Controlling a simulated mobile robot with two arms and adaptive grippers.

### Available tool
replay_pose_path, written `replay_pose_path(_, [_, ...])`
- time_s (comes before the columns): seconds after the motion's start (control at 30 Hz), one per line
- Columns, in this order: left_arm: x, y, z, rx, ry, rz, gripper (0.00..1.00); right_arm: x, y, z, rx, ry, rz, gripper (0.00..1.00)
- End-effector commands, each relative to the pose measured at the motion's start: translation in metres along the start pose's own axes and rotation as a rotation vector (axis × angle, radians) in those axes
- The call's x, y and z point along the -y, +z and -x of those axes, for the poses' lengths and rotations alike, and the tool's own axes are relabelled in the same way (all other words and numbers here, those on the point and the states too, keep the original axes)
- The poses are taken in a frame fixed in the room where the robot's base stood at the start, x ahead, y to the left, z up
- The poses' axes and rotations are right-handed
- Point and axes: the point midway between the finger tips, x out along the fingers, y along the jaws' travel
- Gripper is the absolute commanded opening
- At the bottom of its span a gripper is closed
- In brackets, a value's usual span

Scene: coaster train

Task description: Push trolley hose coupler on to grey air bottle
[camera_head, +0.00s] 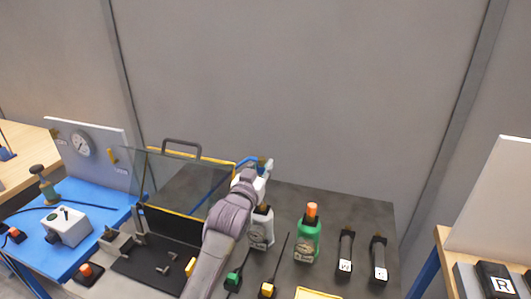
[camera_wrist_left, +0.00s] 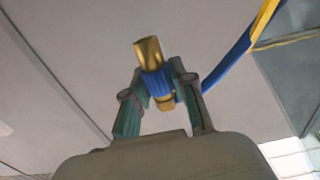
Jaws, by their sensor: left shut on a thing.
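My left gripper (camera_head: 266,166) is shut on the hose coupler, which has a blue ribbed sleeve and a brass end. The coupler (camera_wrist_left: 154,80) sits between both fingers in the left wrist view, with the brass end beyond the fingertips. A blue hose (camera_head: 207,203) runs from it past the clear panel. The grey air bottle (camera_head: 261,231), with a round gauge, stands upright on the dark table, below and apart from the gripper. My left arm partly hides the bottle's left side. My right gripper is not in view.
A green bottle (camera_head: 307,241) with an orange top stands right of the grey bottle. Two black labelled items (camera_head: 379,259) lie farther right. A clear framed panel (camera_head: 184,180) stands left of my arm. A blue bench (camera_head: 92,208) is at left. The table's back right is clear.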

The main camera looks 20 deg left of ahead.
Motion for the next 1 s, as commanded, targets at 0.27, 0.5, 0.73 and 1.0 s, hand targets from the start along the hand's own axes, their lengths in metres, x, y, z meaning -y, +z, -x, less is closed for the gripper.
replay_pose_path(0.27, [0.001, -0.003, -0.002, -0.001, -0.001, 0.0, 0.0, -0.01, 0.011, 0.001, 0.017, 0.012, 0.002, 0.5])
replay_pose_path(0.5, [0.001, -0.004, -0.002, -0.001, -0.001, 0.0, 0.0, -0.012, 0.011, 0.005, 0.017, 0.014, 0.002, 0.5])
replay_pose_path(0.73, [0.001, 0.009, -0.002, 0.0, -0.001, 0.001, 0.0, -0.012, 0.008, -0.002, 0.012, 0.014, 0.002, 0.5])
replay_pose_path(1.0, [0.001, 0.035, -0.002, -0.001, -0.001, 0.001, 0.0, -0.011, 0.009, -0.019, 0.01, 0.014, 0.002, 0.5])
